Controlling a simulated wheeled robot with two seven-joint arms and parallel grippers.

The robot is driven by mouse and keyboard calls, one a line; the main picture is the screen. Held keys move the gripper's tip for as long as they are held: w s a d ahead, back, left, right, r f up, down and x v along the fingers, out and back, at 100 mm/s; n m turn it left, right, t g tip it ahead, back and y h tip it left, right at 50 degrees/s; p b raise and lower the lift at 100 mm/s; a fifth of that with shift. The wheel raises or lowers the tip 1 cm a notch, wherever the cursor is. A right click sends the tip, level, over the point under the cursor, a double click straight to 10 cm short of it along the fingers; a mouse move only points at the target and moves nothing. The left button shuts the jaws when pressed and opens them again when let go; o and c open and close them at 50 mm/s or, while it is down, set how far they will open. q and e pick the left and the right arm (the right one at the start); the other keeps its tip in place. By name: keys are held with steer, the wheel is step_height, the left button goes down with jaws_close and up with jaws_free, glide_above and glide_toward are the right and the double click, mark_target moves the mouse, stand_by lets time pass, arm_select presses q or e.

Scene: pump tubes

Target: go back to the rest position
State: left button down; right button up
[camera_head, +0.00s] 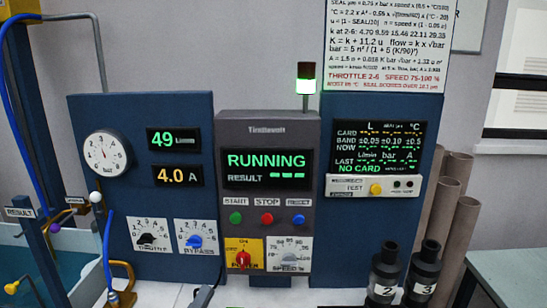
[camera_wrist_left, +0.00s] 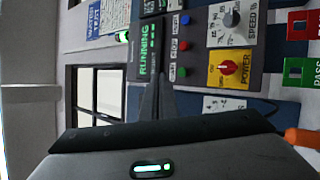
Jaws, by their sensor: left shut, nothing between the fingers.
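My left gripper (camera_wrist_left: 160,82) shows in the left wrist view, its two dark fingers together with nothing between them. It points toward the pump test panel (camera_head: 268,130), apart from its buttons and knobs as far as I can tell. In the head view a small dark shape at the bottom edge, left of centre, may be part of it; I cannot tell. The panel screen (camera_head: 266,169) reads RUNNING. The red power knob (camera_head: 243,259) also shows in the left wrist view (camera_wrist_left: 228,68). My right gripper is in neither view.
Two black pump tubes, marked 2 (camera_head: 383,277) and 3 (camera_head: 423,275), stand upright at the lower right. Brown pipes (camera_head: 455,215) lean behind them. A water tank (camera_head: 70,270) with blue hoses is at the left. A green PASS box (camera_wrist_left: 301,71) shows in the left wrist view.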

arm_select(q)
steer(key=s+d+f+m+g+y, duration=0.1)
steer(key=s+f+m+g+y, duration=0.25)
steer(key=f, duration=0.65)
steer(key=s+f+m+g+y, duration=0.2)
steer(key=s+f+m+g, duration=0.3)
steer(key=f, duration=0.5)
steer(key=s+a+f+m+g+y, duration=0.3)
steer(key=s+a+f+g, duration=0.25)
steer(key=s, duration=0.45)
steer(key=s+a+f+m+g+y, duration=0.35)
steer(key=s+f, duration=0.25)
steer(key=s, duration=0.4)
step_height(320, 180, down, 30)
steer(key=s+g+h+b, duration=0.1)
steer(key=s, duration=0.1)
steer(key=s+a+f+g, duration=0.1)
steer(key=s+a+f, duration=0.2)
steer(key=s+f, duration=1.4)
steer(key=shift+s+f+b, duration=0.15)
steer(key=shift+f+b, duration=0.2)
steer(key=shift+b, duration=0.1)
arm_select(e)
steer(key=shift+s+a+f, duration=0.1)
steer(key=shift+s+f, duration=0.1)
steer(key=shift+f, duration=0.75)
